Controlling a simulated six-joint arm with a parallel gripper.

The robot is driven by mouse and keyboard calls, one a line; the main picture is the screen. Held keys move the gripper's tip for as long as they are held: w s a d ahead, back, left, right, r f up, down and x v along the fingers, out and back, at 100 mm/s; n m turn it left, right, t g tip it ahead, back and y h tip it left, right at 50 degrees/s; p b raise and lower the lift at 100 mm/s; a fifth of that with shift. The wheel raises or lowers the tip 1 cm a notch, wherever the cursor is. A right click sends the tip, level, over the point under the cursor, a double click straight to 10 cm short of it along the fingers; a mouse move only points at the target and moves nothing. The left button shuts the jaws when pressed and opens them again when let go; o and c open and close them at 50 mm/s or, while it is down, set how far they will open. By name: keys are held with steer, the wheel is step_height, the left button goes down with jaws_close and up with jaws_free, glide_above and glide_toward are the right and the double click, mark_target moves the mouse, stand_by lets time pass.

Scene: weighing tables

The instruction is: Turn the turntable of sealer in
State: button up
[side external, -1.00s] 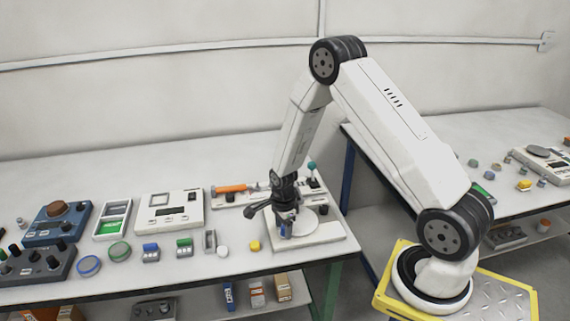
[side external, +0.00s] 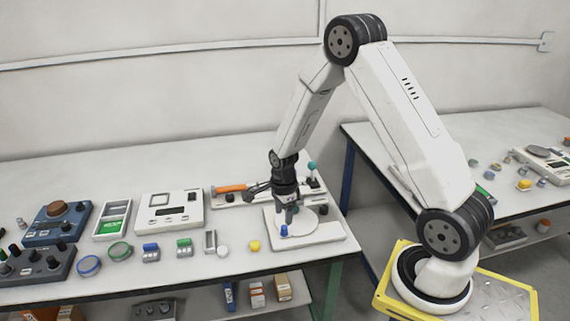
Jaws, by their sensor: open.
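The sealer's white round turntable (side external: 308,222) sits on a flat white base (side external: 327,238) near the right end of the left table. A small blue piece (side external: 284,231) stands at the turntable's front left part. My gripper (side external: 288,221) points down over the turntable, just above and behind the blue piece. It is open, and nothing shows held between its fingers. Behind it is the sealer's back part with an orange handle (side external: 231,189) and a teal-topped knob (side external: 311,167), partly hidden by my wrist.
Left of the sealer stand a white device with a display (side external: 169,212), a green-lined tray (side external: 112,220), and blue and dark knobbed boxes. A yellow piece (side external: 254,245) and a white disc (side external: 223,251) lie close to the base's left. A second table (side external: 440,140) stands at right.

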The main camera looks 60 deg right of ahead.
steer(key=shift+r, duration=1.15)
steer(key=shift+a+r+n, duration=0.3)
steer(key=shift+n, duration=0.1)
steer(key=s+a+r+n+t, duration=0.1)
steer(key=s+a+r+n, duration=0.3)
steer(key=n, duration=0.7)
steer(key=s+a+r+n+t, duration=0.1)
steer(key=s+a+r+n, duration=0.4)
steer(key=n, duration=0.6)
steer(key=shift+s+a+r+n+t, duration=0.15)
steer(key=shift+s+a+n+t, duration=0.35)
steer(key=shift+a, duration=0.9)
steer(key=shift+c, duration=0.2)
